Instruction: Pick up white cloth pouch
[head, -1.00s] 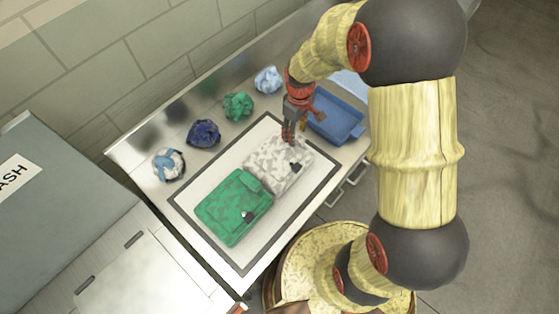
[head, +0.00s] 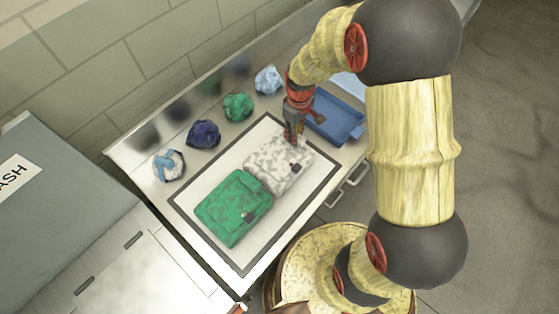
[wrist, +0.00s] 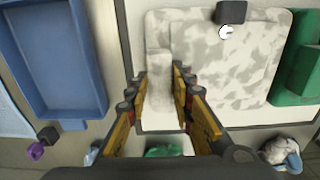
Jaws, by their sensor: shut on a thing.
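The white cloth pouch (head: 272,171), mottled grey with a black clasp, lies flat on a white, dark-bordered mat (head: 187,190). My gripper (head: 291,141) is at the pouch's far right edge, pointing down. In the wrist view the pouch (wrist: 211,65) fills the upper middle, and my gripper (wrist: 163,72) has its two yellow fingers closed around a narrow part of its edge. The pouch still rests on the mat. The exact contact of the fingertips is partly hidden.
A green pouch (head: 228,212) lies directly beside the white one. A blue tray (head: 338,125) stands to the right of my gripper. Several crumpled cloths, including a green one (head: 237,106) and a navy one (head: 203,134), line the back. A grey bin (head: 55,220) stands at left.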

